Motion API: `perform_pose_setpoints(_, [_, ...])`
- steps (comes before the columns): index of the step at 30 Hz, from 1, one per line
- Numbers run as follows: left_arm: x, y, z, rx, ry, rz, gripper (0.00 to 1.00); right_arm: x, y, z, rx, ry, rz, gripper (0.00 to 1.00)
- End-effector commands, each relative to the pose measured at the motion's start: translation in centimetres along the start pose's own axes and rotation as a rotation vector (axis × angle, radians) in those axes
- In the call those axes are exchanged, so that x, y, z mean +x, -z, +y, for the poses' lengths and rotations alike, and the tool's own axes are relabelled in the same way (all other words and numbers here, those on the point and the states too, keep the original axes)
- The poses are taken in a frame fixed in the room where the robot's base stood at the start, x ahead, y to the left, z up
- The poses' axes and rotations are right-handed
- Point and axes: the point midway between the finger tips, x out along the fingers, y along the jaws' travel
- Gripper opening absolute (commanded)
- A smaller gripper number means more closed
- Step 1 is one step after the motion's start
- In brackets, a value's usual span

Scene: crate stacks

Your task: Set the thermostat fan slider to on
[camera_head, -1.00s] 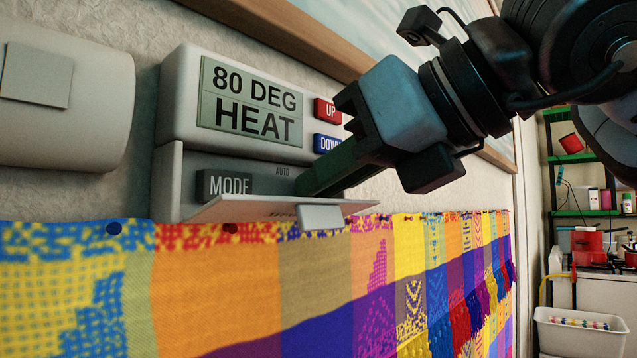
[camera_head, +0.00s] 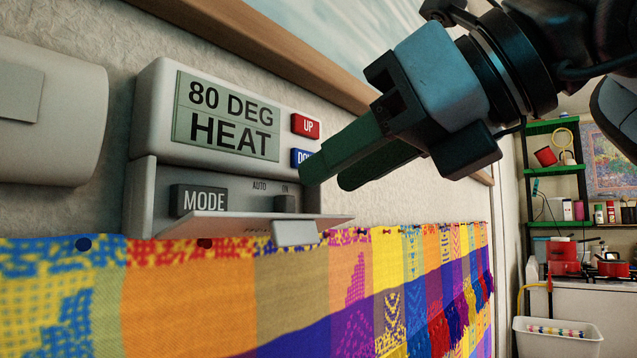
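The thermostat (camera_head: 148,110) is a pale box on the wall, and its display (camera_head: 228,114) reads "80 DEG HEAT". Its lower flap (camera_head: 250,224) is folded down, showing a recess with a MODE button (camera_head: 199,200) and the labels AUTO and ON. The small dark fan slider (camera_head: 285,203) sits under the ON label, at the right of the recess. My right gripper (camera_head: 325,178) is in front of the thermostat's right side, its fingertips up and to the right of the slider and apart from it in the picture. The fingers partly cover the DOWN button. My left gripper is not in view.
A red UP button (camera_head: 305,126) and blue DOWN button (camera_head: 301,158) are on the thermostat's right side. A pale rounded box (camera_head: 75,120) is on the wall to the left. A colourful woven hanging (camera_head: 190,300) runs below. A wooden frame edge (camera_head: 280,70) passes above.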

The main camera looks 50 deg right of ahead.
Motion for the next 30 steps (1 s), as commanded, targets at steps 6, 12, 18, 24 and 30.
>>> perform_pose_setpoints(6, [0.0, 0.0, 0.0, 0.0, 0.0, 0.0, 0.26, -2.7, -0.1, 0.0, 0.0, 0.0, -0.002, 0.36])
perform_pose_setpoints(12, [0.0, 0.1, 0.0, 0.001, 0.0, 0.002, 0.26, -3.3, 0.0, 0.0, 0.0, 0.0, 0.001, 0.36])
perform_pose_setpoints(18, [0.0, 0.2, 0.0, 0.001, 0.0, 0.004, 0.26, -3.3, 0.0, 0.0, 0.0, 0.0, 0.001, 0.36])
perform_pose_setpoints(24, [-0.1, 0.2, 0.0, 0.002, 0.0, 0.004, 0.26, -3.3, 0.0, 0.0, 0.0, 0.0, 0.001, 0.36])
perform_pose_setpoints(30, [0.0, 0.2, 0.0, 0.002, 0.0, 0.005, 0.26, -3.3, 0.0, 0.0, 0.0, 0.0, 0.001, 0.36])
